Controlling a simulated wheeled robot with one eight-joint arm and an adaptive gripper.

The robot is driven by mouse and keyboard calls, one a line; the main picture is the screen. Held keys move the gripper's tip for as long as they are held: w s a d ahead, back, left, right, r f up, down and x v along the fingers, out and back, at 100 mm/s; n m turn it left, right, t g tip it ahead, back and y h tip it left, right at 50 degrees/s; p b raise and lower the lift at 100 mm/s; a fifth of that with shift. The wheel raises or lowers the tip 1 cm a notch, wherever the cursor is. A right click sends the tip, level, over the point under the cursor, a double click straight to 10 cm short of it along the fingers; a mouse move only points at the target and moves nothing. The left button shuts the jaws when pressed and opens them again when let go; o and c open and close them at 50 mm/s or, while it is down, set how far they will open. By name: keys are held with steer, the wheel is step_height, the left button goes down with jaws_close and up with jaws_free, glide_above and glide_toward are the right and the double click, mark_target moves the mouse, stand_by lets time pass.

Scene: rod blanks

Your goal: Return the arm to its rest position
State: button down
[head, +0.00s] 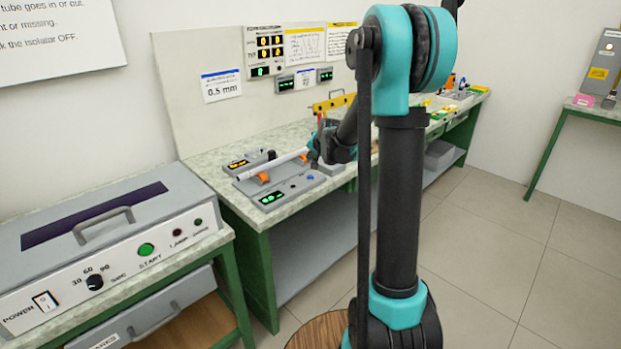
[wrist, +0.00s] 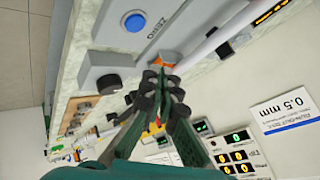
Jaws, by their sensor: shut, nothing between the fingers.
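My arm rises at the right of the head view and reaches back over the long bench. My gripper (wrist: 162,74) is shut and empty in the wrist view, its fingers meeting close to an orange support (wrist: 170,60). In the head view, my arm's dark and teal end is beside the right end of a white rod (head: 287,163); the fingertips are hard to make out there. The rod lies on orange supports of a grey measuring device (head: 300,184) and also shows in the wrist view (wrist: 225,34). I cannot tell whether the fingers touch the support.
The long bench (head: 262,216) runs along the wall, with a back panel (head: 185,70) bearing displays and cards. A grey machine (head: 100,240) with a START button stands at left. Small coloured items lie at the bench's far end. Tiled floor (head: 500,230) is open at right.

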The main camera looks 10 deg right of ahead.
stand_by(0.4)
steer(key=s+d+f+n+g, duration=0.1)
steer(key=s+f+n, duration=0.1)
steer(key=s, duration=1.1)
steer(key=s+d+f+n+g+h, duration=0.1)
steer(key=s+f, duration=0.3)
steer(key=s, duration=1)
steer(key=s+d+f+n+g+h, duration=0.1)
steer(key=s+d+f+n+g, duration=0.1)
steer(key=s, duration=1.2)
steer(key=shift+f+n+g, duration=0.4)
steer(key=shift+f+n, duration=0.25)
steer(key=shift+n, duration=0.15)
